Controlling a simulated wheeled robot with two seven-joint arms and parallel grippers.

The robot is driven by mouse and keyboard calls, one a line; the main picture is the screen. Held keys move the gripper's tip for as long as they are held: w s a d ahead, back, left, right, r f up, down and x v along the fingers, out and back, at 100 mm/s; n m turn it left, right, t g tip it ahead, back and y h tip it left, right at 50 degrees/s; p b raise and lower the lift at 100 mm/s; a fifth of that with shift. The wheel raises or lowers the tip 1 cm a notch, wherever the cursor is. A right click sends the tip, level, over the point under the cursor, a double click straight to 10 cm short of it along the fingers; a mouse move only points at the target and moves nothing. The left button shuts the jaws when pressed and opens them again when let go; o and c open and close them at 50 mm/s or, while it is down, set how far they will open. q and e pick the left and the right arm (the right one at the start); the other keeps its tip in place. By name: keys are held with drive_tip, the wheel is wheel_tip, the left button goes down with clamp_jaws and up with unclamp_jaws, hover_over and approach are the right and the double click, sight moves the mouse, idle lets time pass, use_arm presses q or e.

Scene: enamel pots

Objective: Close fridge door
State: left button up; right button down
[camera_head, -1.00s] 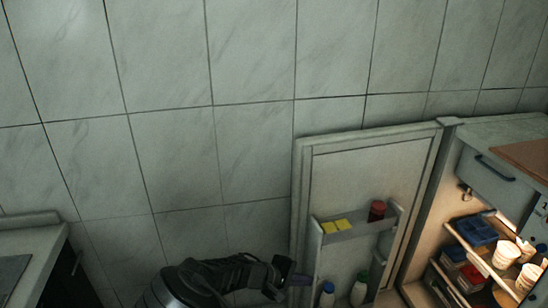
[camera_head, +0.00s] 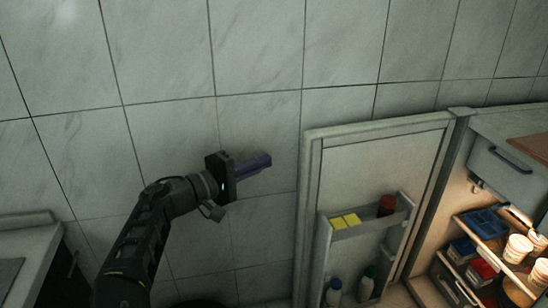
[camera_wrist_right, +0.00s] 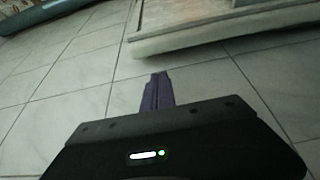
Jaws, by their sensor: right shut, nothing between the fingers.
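The fridge door (camera_head: 375,165) stands wide open in the head view, its inner side with shelves facing me. The fridge (camera_head: 505,180) is to its right, with its lit inside showing. My right gripper (camera_head: 262,163) is shut and empty, its purple fingers pointing right. In the picture it lies left of the door's free edge, apart from it, in front of the tiled wall. The right wrist view shows the shut fingers (camera_wrist_right: 157,92) with a pale panel edge beyond them, probably the door. My left gripper is not in view.
The door shelf (camera_head: 365,228) holds yellow packs, a red jar and bottles below. Inside the fridge are a blue tray (camera_head: 482,222) and several cups. A counter (camera_head: 30,255) stands at the lower left. The tiled wall (camera_head: 150,60) runs behind everything.

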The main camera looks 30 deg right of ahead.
drive_tip(key=d, duration=0.9)
drive_tip(key=shift+w+d+p, duration=0.2)
drive_tip(key=shift+w+p, duration=0.15)
drive_tip(key=shift+p, duration=0.05)
drive_tip(key=shift+s+a+f, duration=0.1)
drive_tip(key=shift+s, duration=0.05)
